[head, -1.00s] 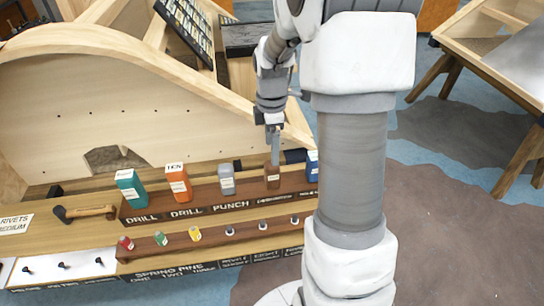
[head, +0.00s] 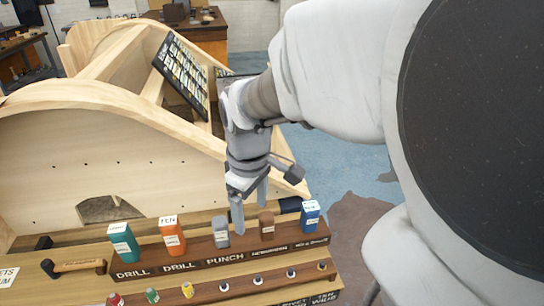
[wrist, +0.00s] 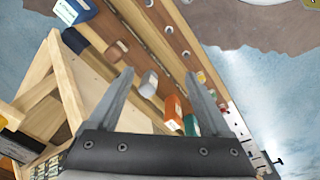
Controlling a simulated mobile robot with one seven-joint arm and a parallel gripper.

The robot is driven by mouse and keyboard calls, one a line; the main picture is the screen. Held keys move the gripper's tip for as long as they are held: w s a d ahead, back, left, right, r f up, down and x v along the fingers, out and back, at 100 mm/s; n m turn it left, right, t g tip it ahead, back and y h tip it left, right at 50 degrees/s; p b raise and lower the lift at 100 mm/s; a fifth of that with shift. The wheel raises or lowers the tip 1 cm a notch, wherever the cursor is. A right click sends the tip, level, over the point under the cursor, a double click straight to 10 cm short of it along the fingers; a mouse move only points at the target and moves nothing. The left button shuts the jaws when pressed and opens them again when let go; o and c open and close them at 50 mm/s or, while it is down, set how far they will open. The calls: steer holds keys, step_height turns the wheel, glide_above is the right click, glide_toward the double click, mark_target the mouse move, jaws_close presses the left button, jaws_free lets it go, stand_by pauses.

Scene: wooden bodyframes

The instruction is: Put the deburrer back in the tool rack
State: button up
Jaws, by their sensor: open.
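The tool rack (head: 190,258) is a dark wooden strip with lettered slots. It holds a teal block (head: 124,243), an orange block (head: 172,236), a grey block (head: 221,232), a brown block (head: 267,226) and a blue block (head: 310,215), all upright. I cannot read for sure which one is the deburrer; the label below the brown block is too small. My gripper (head: 250,212) is open and empty, pointing down above the rack near the grey and brown blocks. The wrist view shows the brown block (wrist: 117,50) and grey block (wrist: 149,82) beyond the spread fingers (wrist: 160,76).
A hammer (head: 78,266) lies left of the rack. A lower strip with several small coloured bits (head: 187,289) runs in front. A large wooden frame (head: 90,160) with a sloped label panel (head: 180,77) stands behind. Open blue floor (head: 340,160) lies to the right.

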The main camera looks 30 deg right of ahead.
steer(key=s+a+r+m+t+p, duration=0.2)
steer(key=s+r+m+p, duration=0.1)
steer(key=r, duration=0.3)
steer(key=s+a+r+m+t+p, duration=0.2)
steer(key=s+r+m+p, duration=0.1)
steer(key=s+r, duration=0.2)
steer(key=shift+v, duration=1)
steer(key=shift+w+r, duration=0.1)
steer(key=shift+w, duration=0.1)
